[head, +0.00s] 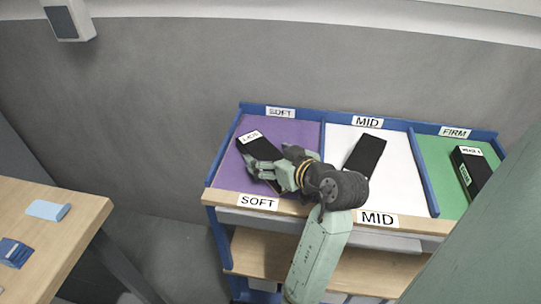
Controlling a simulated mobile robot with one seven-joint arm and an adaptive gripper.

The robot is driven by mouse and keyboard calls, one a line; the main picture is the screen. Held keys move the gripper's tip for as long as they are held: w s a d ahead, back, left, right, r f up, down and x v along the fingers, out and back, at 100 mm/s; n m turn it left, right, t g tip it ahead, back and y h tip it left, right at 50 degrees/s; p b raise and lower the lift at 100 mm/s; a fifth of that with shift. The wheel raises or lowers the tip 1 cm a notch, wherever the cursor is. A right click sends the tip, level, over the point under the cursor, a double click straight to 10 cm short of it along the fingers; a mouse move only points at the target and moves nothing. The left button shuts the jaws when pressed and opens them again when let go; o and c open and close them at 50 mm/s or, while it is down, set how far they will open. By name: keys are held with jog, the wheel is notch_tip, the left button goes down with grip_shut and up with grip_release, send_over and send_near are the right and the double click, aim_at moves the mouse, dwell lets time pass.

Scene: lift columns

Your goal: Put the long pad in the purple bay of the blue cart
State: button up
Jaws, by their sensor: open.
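The blue cart (323,155) has three bays on its top: purple on the left, white in the middle and green on the right. A long black pad (252,144) with a white label lies slanted in the purple bay (298,132). My gripper (257,172) is open, over the front part of this pad and hiding some of it. I cannot tell whether the fingers touch the pad. A second black pad (365,155) lies tilted in the white bay (405,185). A thicker black block with white labels (470,168) lies in the green bay (435,155).
A wooden table (50,245) at the left holds a light blue block (48,210) and a darker blue item (14,252). Blue dividers separate the bays. A grey wall stands behind the cart, and a green surface fills the lower right.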

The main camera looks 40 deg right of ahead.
jog(key=shift+r, duration=0.15)
jog(key=shift+s+r, duration=0.1)
jog(key=shift+s, duration=0.25)
jog(key=b+v, duration=0.1)
jog(key=v, duration=1)
jog(key=shift+s, duration=0.15)
